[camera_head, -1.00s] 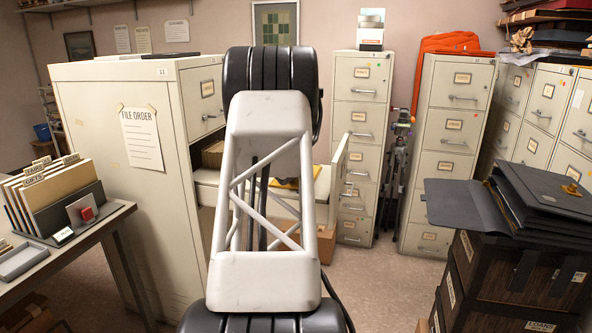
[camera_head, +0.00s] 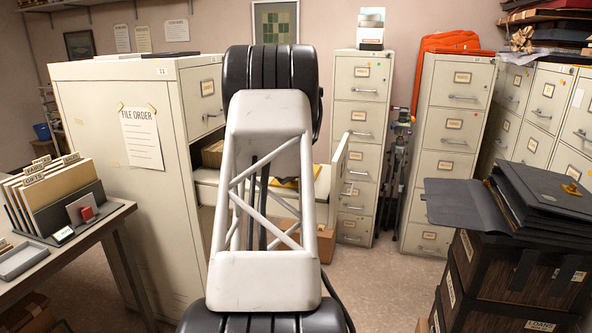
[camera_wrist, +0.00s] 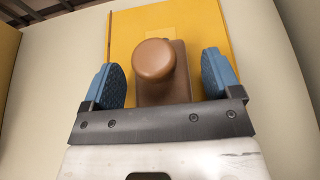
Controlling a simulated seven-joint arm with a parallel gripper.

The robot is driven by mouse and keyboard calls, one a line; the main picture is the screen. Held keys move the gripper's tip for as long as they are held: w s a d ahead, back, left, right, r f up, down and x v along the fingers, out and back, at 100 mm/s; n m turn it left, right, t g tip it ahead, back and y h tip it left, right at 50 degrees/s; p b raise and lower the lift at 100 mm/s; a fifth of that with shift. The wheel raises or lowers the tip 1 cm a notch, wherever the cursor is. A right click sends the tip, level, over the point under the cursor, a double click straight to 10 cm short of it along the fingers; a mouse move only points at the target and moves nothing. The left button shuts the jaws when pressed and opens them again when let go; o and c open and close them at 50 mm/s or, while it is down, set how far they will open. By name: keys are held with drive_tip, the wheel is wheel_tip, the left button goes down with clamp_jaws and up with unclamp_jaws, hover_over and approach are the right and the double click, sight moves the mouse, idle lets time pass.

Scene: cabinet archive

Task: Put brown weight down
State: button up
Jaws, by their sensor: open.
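The brown weight (camera_wrist: 155,62) has a round knob on a block-shaped body and shows in the wrist view. It is on or against a yellow folder (camera_wrist: 205,30). My gripper (camera_wrist: 165,78) is open, with one blue finger pad on each side of the weight. A gap shows between the weight and each pad. The lower part of the weight is hidden behind the gripper's dark bar. In the head view, my arm hides the gripper and the weight. A bit of yellow folder (camera_head: 285,182) shows in the open drawer behind my arm.
The open drawer (camera_head: 338,180) belongs to the cabinet (camera_head: 120,180) at left. A desk with upright files (camera_head: 60,190) stands at far left. Dark boxes (camera_head: 515,270) with black folders (camera_head: 540,195) stand at right. Carpeted floor is free between.

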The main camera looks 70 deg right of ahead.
drive_tip(key=shift+v, duration=6)
drive_tip(key=shift+a, duration=0.1)
drive_tip(key=shift+w+a, duration=0.15)
drive_tip(key=shift+w, duration=0.1)
drive_tip(key=w+a+r+m+y, duration=0.15)
drive_tip(key=w+a+m, duration=0.5)
drive_tip(key=a, duration=0.85)
drive_tip(key=w+a+r+m+y, duration=0.1)
drive_tip(key=w+a+r+m, duration=0.2)
drive_tip(key=w+a, duration=0.95)
drive_tip(key=s+a+m+t+y, duration=0.1)
drive_tip(key=a+m+y, duration=0.1)
drive_tip(key=a, duration=1)
drive_tip(key=s+a+m+y, duration=0.1)
drive_tip(key=a+m, duration=0.2)
drive_tip(key=a, duration=0.9)
drive_tip(key=s+a+m+y, duration=0.1)
drive_tip(key=s+a, duration=0.3)
drive_tip(key=a, duration=0.7)
drive_tip(key=s+a+m+t+y, duration=0.1)
drive_tip(key=s+a+y, duration=0.3)
drive_tip(key=a, duration=0.7)
drive_tip(key=s+a+m+y, duration=0.1)
drive_tip(key=s+a+y, duration=0.2)
drive_tip(key=a, duration=0.8)
drive_tip(key=s, duration=0.2)
drive_tip(key=shift+s+r+m+t, duration=0.3)
drive_tip(key=shift+r+m, duration=0.05)
